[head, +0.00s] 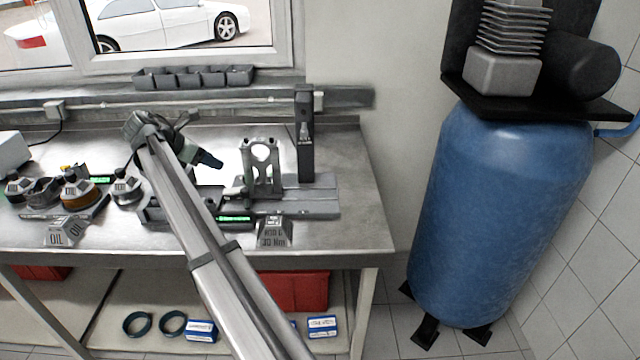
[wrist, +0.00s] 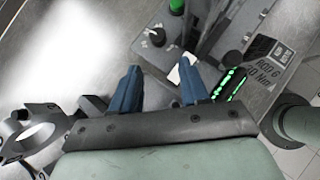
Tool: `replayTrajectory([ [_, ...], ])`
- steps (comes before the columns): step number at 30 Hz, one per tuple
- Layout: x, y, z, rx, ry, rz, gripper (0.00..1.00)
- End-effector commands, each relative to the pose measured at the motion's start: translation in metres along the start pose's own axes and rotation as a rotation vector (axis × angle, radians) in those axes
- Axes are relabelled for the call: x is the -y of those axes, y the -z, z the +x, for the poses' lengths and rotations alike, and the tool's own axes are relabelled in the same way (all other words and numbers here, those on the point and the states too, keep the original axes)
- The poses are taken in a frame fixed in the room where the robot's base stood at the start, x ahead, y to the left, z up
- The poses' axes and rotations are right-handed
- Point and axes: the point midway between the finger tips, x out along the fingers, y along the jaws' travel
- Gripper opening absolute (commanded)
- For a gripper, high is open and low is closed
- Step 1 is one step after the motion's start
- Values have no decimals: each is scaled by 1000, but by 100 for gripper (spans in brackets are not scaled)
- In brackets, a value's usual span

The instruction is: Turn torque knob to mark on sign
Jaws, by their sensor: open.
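The sign (head: 273,232) is a small grey wedge at the bench's front right. It also shows in the wrist view (wrist: 268,58); its text looks like "ROD 6" above an Nm value, whose first digit I cannot read surely. A small black knob (wrist: 155,37) with a pale pointer stands on a grey block in the wrist view, probably the torque knob. I cannot read its scale or setting. My gripper (head: 209,161) is above the bench, left of the grey fixture. In the wrist view its blue fingers (wrist: 159,70) are apart and empty, short of the knob.
A grey upright fixture (head: 262,165) and a dark column (head: 305,135) stand at the right of the bench. A lit green display (head: 235,219) sits left of the sign. A blue tank (head: 500,220) stands beyond the bench.

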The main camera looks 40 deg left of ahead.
Motion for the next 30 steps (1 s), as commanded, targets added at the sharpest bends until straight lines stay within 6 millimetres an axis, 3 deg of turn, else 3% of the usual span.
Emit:
replayTrajectory([
  [1,15,0,1,-5,6,-5,45],
  [10,63,-3,-2,-30,32,-33,45],
  [30,161,-37,24,-28,93,-12,45],
])
